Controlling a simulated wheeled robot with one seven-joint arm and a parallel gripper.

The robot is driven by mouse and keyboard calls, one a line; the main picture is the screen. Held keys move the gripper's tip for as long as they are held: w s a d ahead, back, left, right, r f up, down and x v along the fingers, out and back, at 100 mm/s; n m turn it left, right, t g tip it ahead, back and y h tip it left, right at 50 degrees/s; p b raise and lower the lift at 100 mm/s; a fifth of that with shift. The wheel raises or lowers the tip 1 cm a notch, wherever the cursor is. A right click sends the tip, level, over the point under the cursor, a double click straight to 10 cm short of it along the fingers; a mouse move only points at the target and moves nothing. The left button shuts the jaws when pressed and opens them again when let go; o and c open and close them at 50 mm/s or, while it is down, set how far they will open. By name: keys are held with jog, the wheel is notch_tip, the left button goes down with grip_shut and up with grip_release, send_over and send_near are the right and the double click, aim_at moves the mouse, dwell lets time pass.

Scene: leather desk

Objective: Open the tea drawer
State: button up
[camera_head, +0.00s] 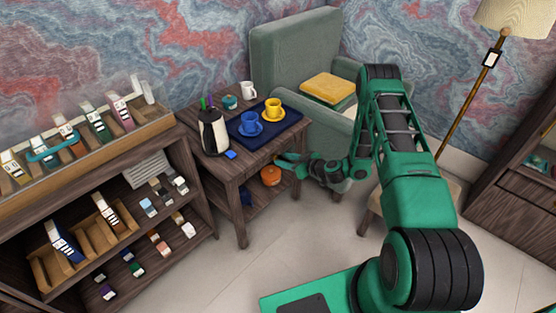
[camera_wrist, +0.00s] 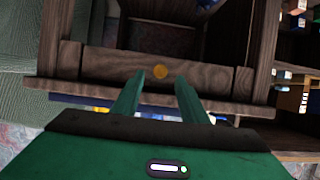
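The tea drawer (camera_wrist: 110,64) shows in the wrist view as a wooden front with a round brass knob (camera_wrist: 160,72). It appears closed, set into the small side table (camera_head: 229,168). My gripper (camera_wrist: 158,79) is open, its two green fingers apart on either side of the knob in the picture. I cannot tell whether the knob lies between the fingertips or just beyond them. In the head view my gripper (camera_head: 279,160) is at the right side of the table, below the tabletop. The drawer front and knob are not clear there.
A blue tray (camera_head: 247,141) with a blue cup (camera_head: 249,123) and a yellow cup (camera_head: 273,108) lies on the table, beside a kettle (camera_head: 213,132). An orange pot (camera_head: 270,176) sits below. A green armchair (camera_head: 293,52) stands behind; a shelf unit (camera_head: 190,160) is left.

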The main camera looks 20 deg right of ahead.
aim_at(276, 157)
jog(key=shift+x, duration=2.25)
grip_shut()
jog(key=shift+a, duration=0.1)
